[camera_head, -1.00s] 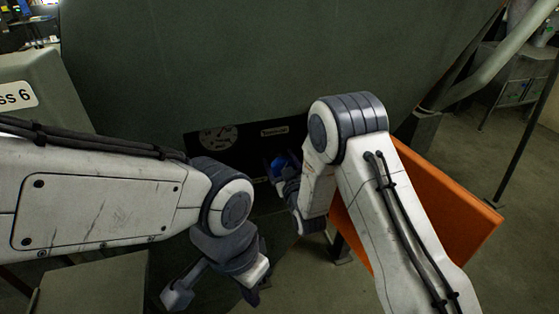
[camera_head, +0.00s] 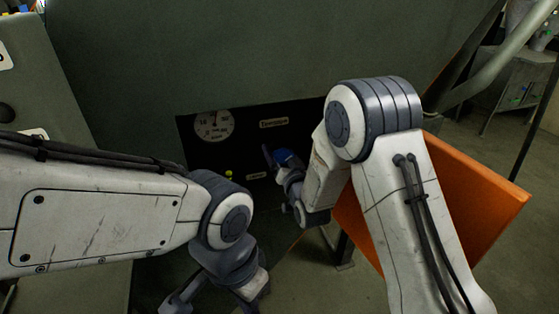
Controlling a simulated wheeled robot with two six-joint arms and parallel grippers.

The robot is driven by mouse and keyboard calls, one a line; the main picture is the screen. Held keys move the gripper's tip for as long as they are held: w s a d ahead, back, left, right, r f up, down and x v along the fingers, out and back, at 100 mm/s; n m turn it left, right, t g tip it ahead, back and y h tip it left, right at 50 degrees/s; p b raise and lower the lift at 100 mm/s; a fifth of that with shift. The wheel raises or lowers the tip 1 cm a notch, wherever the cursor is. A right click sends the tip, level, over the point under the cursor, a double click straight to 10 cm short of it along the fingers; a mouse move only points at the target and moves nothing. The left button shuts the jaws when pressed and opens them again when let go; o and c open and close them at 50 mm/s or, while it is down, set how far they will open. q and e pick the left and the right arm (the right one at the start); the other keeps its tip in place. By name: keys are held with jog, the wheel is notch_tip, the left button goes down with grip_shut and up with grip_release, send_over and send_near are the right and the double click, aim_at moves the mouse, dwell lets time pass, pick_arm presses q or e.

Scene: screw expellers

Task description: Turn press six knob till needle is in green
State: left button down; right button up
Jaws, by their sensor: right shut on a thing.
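The dark control panel (camera_head: 225,160) on the green press carries a round white gauge (camera_head: 214,124). Its thin needle appears to point about straight up; I cannot make out a green zone. A blue knob (camera_head: 288,158) shows at the right part of the panel, partly hidden by my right gripper (camera_head: 279,162). That gripper is shut on the knob. My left gripper (camera_head: 214,302) hangs low in front of the press, below the panel, with its fingers apart and empty.
A small yellow-green spot (camera_head: 229,173) and light label plates (camera_head: 274,123) are on the panel. An orange sloping plate (camera_head: 445,205) stands right of and behind my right arm. A grey cabinet (camera_head: 515,75) stands on the floor at the back right.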

jog(key=shift+d+m+b, duration=0.1)
jog(key=shift+m+b, duration=0.65)
jog(key=shift+m, duration=0.35)
jog(key=o, duration=1.1)
jog(key=shift+o, duration=0.2)
jog(key=shift+s, duration=0.1)
jog(key=b+v, duration=0.2)
jog(key=v, duration=0.8)
jog(key=shift+s+d, duration=0.1)
